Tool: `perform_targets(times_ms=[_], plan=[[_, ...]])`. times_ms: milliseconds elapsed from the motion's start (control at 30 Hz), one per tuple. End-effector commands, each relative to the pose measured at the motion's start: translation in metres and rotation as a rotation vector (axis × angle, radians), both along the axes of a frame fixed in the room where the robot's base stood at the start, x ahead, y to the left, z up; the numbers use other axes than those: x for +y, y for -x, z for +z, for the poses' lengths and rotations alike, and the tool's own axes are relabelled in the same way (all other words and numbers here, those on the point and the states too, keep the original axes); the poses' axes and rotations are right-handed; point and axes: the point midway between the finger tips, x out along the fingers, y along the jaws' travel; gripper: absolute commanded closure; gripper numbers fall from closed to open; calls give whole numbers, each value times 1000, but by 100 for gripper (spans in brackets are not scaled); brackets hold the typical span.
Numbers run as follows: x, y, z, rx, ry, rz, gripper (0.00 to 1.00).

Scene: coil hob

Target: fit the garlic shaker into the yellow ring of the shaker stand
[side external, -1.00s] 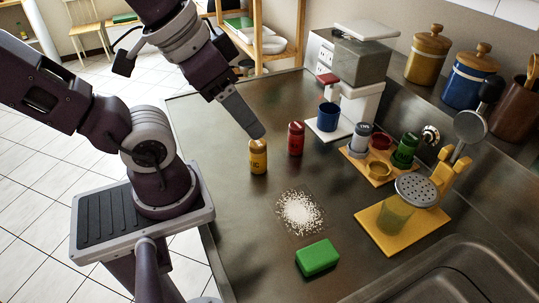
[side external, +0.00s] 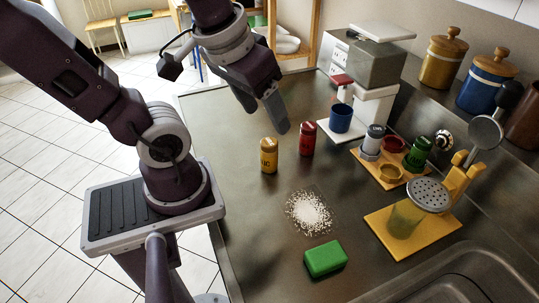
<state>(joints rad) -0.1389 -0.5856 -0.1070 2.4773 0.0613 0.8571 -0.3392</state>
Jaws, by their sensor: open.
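The garlic shaker (side external: 269,156) is a yellow cylinder with dark lettering ending in "IC"; it stands upright on the metal counter. The shaker stand (side external: 409,183) is a tan board at the right, with a yellow ring (side external: 390,174) at its front that looks empty. A red ring (side external: 393,145) behind it also looks empty. A grey-white shaker (side external: 373,141) and a green shaker (side external: 417,153) stand in the stand's other places. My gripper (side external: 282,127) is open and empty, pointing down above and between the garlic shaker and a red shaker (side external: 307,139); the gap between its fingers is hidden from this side.
White grains (side external: 309,212) lie spilled in front, with a green sponge (side external: 325,259) nearer. A coffee machine (side external: 362,95) with a blue cup (side external: 340,118) is behind. The counter's left side is clear.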

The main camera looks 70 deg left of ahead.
Motion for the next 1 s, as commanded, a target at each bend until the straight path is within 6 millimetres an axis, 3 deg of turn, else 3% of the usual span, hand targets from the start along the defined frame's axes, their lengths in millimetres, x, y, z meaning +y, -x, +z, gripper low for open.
perform_targets(times_ms=[100,200,300,400,667,900,1000], plan=[[30,-25,-37,103,55,499,37],[49,-39,-68,140,125,886,37],[60,-47,-93,159,195,1176,37],[64,-51,-106,168,243,1346,37],[70,-49,-136,171,261,1413,37],[78,-44,-175,171,261,1408,37],[79,-44,-180,169,262,1409,37]])
